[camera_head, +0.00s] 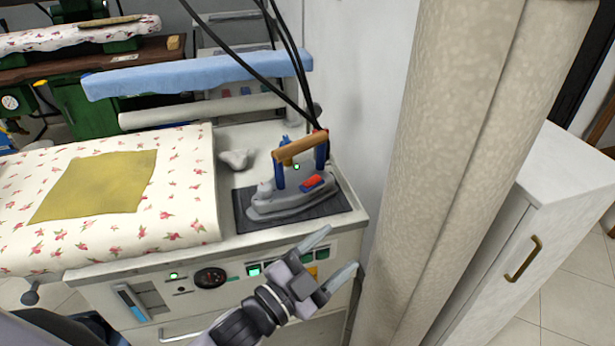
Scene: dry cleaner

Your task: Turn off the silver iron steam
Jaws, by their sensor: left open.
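The silver iron (290,198) rests on a dark pad (335,205) at the right end of the ironing station. It has a wooden handle (300,147) on blue posts, a red switch (312,183) on its body and a small green light (296,167) below the handle. Black cables rise from its rear. My left gripper (336,258) is open and empty, in front of the station's front panel and below the iron, apart from it. Its fingers point up and right. My right gripper is not in view.
A floral ironing board (180,215) with a mustard cloth (100,187) lies left. A beige column (450,150) and white cabinet (525,230) stand right. A blue padded bar (200,74) lies behind.

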